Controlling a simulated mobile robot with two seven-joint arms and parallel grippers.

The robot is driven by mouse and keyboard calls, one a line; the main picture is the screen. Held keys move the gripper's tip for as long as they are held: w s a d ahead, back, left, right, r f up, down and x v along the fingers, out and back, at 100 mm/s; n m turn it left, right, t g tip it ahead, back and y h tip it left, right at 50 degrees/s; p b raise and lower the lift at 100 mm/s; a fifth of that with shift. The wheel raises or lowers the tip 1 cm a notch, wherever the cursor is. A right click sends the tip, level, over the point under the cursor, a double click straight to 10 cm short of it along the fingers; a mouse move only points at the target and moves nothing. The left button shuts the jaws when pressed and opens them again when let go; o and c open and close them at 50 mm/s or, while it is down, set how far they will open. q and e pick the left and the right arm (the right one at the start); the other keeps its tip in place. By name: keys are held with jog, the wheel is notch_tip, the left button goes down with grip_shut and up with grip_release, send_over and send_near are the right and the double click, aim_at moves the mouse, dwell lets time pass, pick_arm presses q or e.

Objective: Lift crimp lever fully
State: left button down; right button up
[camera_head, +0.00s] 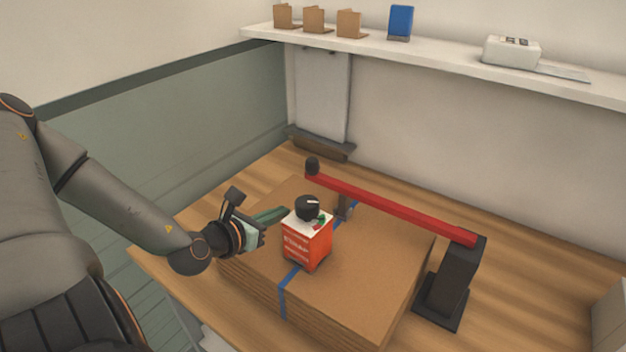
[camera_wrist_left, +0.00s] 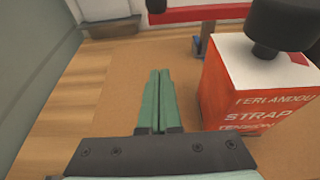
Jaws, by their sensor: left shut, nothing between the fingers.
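The crimp lever is a long red bar (camera_head: 390,207) with a dark knob (camera_head: 312,165) at its far left end. Its right end meets a black post (camera_head: 447,280). The bar runs at a low slant over the back of the cardboard stack. Part of the red bar also shows at the top of the left wrist view (camera_wrist_left: 200,13). My left gripper (camera_head: 282,211) is shut and empty, its green fingers pressed together (camera_wrist_left: 160,73). It is in front of the lever, apart from it, and left of the orange box. My right gripper is not in view.
An orange strap box (camera_head: 305,248) with a black knob on top stands on the cardboard stack (camera_head: 365,290), close to my left fingers. A blue strap (camera_head: 283,300) runs over the stack. The wooden table (camera_head: 530,280) is clear on the right. A shelf (camera_head: 440,55) spans the back wall.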

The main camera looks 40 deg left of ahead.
pick_arm(q)
jog(key=shift+s, duration=0.25)
jog(key=b+x, duration=0.2)
jog(key=x, duration=0.3)
jog(key=shift+f, duration=0.15)
jog(key=b+x, duration=0.4)
jog(key=shift+a+f+b, duration=0.15)
jog(key=shift+f+b, duration=0.05)
jog(key=shift+b, duration=0.1)
jog(key=shift+w+f+b, duration=0.1)
jog(key=shift+w+b, duration=0.25)
jog(key=shift+b, duration=0.15)
jog(key=r+p, duration=0.1)
jog(key=r, duration=0.1)
jog(key=r+p, duration=0.1)
jog(key=shift+w+r+p, duration=0.2)
jog(key=shift+r+p, duration=0.1)
jog(key=shift+r, duration=0.35)
jog(key=shift+r+p, duration=0.2)
jog(key=shift+p, duration=0.1)
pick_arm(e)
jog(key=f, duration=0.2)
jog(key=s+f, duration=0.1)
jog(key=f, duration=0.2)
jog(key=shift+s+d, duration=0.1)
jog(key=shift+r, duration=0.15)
